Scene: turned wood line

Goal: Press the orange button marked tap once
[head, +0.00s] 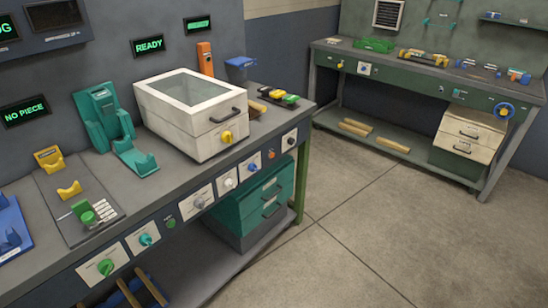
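A small orange button (271,155) sits on the front panel of the near workbench (190,185), toward its right end. It lies between a blue knob (253,166) and a dark switch on a white plate (290,140). Its marking is too small to read. Neither of my grippers is in view, and nothing covers the button.
A white lidded box (190,120) with a yellow knob stands on the bench above the panel. A teal drawer unit (262,200) is below. Several other knobs line the panel. Open floor (360,230) lies right, before a second bench (420,75).

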